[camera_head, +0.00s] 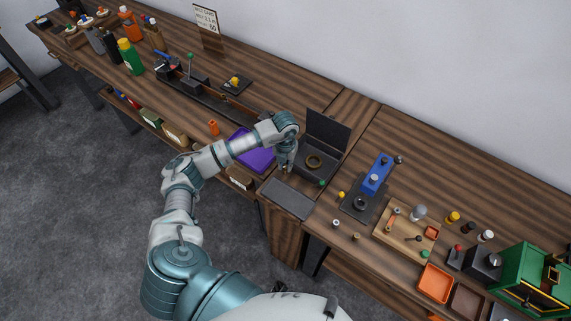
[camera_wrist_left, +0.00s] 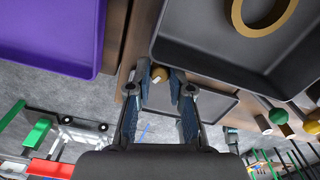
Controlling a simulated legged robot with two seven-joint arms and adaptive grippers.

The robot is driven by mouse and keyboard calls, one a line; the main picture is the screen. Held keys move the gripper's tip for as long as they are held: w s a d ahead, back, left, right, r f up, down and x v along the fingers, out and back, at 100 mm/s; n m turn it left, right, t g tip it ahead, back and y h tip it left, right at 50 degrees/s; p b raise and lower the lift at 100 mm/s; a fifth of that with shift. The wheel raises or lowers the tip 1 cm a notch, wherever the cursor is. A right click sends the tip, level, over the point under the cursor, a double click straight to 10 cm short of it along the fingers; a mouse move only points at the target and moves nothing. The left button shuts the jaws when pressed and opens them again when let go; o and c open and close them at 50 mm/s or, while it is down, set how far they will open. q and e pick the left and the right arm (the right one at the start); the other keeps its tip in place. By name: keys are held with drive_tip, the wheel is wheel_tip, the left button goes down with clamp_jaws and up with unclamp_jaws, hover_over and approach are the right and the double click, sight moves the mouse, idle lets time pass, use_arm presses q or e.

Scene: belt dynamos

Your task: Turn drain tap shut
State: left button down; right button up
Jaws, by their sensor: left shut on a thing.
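A dark grey tray (camera_head: 300,162) with a brass ring (camera_head: 314,161) in it and an upright black panel (camera_head: 327,132) at its back stands on the bench. The tray also shows in the left wrist view (camera_wrist_left: 215,60). My left gripper (camera_head: 286,170) is at the tray's front edge, pointing down. In the left wrist view its fingers (camera_wrist_left: 163,80) are shut on a small brass-coloured knob, the drain tap (camera_wrist_left: 176,74), just outside the tray wall. The fingers partly hide the tap, and I cannot tell its turn angle. My right gripper is not in view.
A purple tray (camera_head: 252,152) is close left of my left gripper. A flat grey plate (camera_head: 288,199) lies in front of the tray. A green knob (camera_head: 321,183) is at the tray's right corner. A blue press-like stand (camera_head: 376,174) is further right.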

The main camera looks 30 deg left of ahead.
use_arm(q)
drive_tip(key=c, duration=1.1)
unclamp_jaws()
drive_tip(key=shift+o, duration=0.2)
drive_tip(key=shift+a, duration=0.1)
